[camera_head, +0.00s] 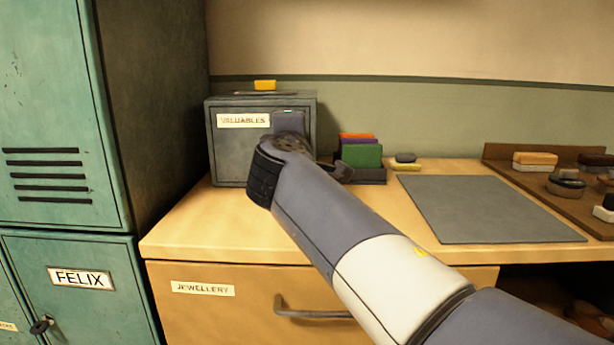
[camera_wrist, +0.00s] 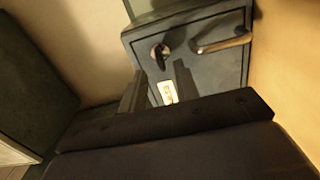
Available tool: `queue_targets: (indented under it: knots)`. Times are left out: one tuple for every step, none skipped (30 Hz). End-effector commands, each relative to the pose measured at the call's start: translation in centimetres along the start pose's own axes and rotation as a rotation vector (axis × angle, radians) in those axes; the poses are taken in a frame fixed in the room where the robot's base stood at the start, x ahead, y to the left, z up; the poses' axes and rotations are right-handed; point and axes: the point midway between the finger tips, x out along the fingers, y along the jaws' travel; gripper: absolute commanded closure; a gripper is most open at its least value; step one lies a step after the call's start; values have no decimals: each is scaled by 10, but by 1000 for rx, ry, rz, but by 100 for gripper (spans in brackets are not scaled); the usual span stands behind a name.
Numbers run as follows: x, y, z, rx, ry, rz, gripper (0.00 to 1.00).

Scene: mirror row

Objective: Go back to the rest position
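My arm (camera_head: 330,215) reaches from the lower right toward the grey box labelled "VALUABLES" (camera_head: 228,150), with its wrist in front of the box's right part. In the head view the wrist hides most of the fingers. I cannot tell whether they touch the box.
A yellow block (camera_head: 265,85) lies on the box. Coloured upright items (camera_head: 361,155) stand to its right. A grey mat (camera_head: 490,208) lies bare on the wooden counter. A brown tray (camera_head: 528,178) with several small items is at right. Teal lockers (camera_head: 60,120) stand close at left.

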Motion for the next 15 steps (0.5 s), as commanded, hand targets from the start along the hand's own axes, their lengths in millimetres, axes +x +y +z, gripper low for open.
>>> queue_targets:
  knots:
    - [-10,1,0,0,2,1,70]
    - [-16,1,0,0,3,1,70]
    - [-23,1,-1,0,3,2,70]
    - [-29,1,0,0,2,1,70]
    - [-34,1,0,1,3,1,70]
    - [-42,1,-1,1,4,1,70]
    - [-47,1,0,0,3,1,70]
    - [-53,1,0,0,4,2,70]
    - [-61,1,0,0,3,2,70]
    - [-62,0,0,0,1,1,70]
    - [-51,-2,1,-2,-5,-2,70]
    - [-42,-2,1,-2,-5,-2,70]
    - [-36,-2,1,-2,-6,-2,70]
    - [-30,-2,1,-1,-5,-2,70]
    - [-22,-2,1,-1,-5,-2,70]
